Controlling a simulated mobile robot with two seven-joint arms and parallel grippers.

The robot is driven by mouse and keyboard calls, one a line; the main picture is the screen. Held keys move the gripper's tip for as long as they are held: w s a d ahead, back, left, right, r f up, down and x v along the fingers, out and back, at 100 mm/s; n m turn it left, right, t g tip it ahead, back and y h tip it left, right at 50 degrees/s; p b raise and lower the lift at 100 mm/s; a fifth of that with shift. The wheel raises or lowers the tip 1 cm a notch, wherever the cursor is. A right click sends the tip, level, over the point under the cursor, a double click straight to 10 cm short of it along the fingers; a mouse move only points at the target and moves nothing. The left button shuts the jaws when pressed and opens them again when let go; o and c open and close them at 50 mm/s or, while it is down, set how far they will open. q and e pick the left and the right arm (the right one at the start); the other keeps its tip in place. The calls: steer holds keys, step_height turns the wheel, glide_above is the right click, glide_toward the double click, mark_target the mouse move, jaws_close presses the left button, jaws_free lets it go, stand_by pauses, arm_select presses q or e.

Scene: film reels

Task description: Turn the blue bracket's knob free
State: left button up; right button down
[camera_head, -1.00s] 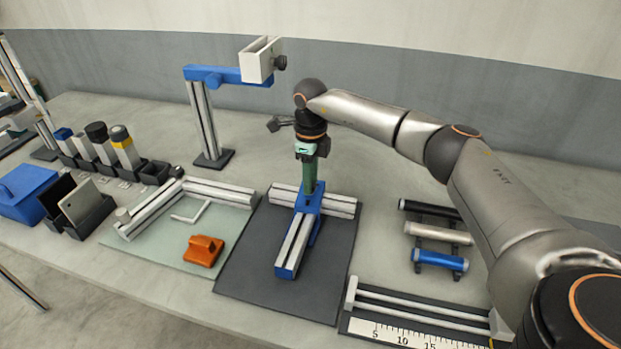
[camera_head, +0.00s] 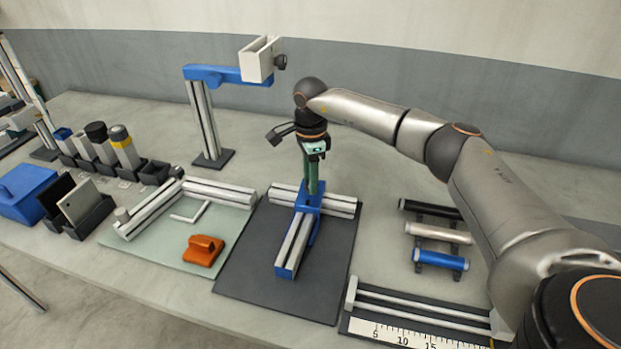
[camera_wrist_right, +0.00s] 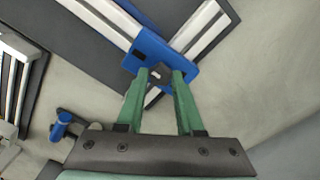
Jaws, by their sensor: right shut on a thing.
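The blue bracket (camera_head: 308,201) joins silver rails in a T on the dark mat (camera_head: 240,281). It also shows in the right wrist view (camera_wrist_right: 147,49). My right gripper (camera_head: 312,190) points straight down over the bracket. In the right wrist view its green fingers (camera_wrist_right: 160,74) are shut on the small dark knob (camera_wrist_right: 157,73) on the bracket. In the head view the fingers hide the knob. My left gripper is not in view.
A pale green mat with rails (camera_head: 221,193) and an orange block (camera_head: 203,250) lies to the left. A blue-armed stand (camera_head: 207,125) rises behind. Several rollers (camera_head: 440,233) and a ruler fixture (camera_head: 410,333) lie to the right.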

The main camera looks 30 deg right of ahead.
stand_by(0.5)
steer(key=c, duration=0.5)
jaws_free()
steer(key=shift+c, duration=0.2)
step_height(320, 180, up, 13)
steer(key=b, duration=0.1)
steer(key=shift+f, duration=0.2)
